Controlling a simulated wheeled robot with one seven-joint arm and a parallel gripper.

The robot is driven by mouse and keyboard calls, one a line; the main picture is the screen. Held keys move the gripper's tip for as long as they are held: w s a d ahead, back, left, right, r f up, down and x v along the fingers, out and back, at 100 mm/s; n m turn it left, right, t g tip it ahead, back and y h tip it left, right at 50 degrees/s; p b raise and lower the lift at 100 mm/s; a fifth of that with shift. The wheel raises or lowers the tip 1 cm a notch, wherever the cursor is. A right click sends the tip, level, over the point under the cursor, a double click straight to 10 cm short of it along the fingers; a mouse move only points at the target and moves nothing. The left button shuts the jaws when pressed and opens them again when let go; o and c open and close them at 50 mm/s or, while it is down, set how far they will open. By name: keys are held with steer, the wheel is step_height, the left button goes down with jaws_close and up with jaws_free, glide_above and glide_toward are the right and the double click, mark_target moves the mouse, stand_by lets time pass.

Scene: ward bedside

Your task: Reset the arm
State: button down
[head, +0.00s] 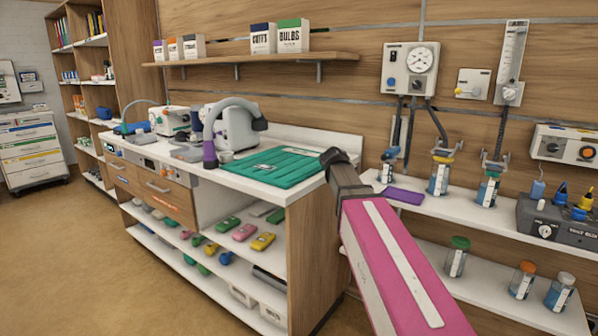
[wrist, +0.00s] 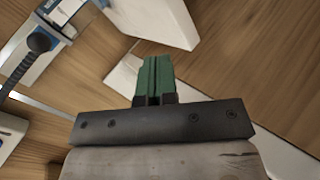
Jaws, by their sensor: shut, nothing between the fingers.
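My arm (head: 395,265), with a pink and white link, reaches up from the bottom right of the head view to a dark joint (head: 347,182) in front of the counter's right end. I cannot make out my gripper's fingers in the head view. In the wrist view my gripper (wrist: 155,68) shows two green fingers side by side, pressed together with only a thin line between them. They are shut and hold nothing. Wood panelling and a white edge lie behind the fingertips.
A white counter (head: 262,187) with a green mat (head: 275,167) stands left of my arm. A white wall shelf (head: 455,200) with several jars is to the right. A wooden shelf (head: 350,58) with boxes hangs above. The floor (head: 70,260) at left is clear.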

steer(key=s+f+m+g+y, duration=0.3)
steer(key=s+f, duration=0.9)
steer(key=f, duration=0.4)
steer(key=s+f+m+g+y, duration=0.3)
steer(key=s+f+g, duration=0.2)
steer(key=s+f, duration=0.8)
step_height(320, 180, down, 4)
steer(key=shift+r, duration=0.15)
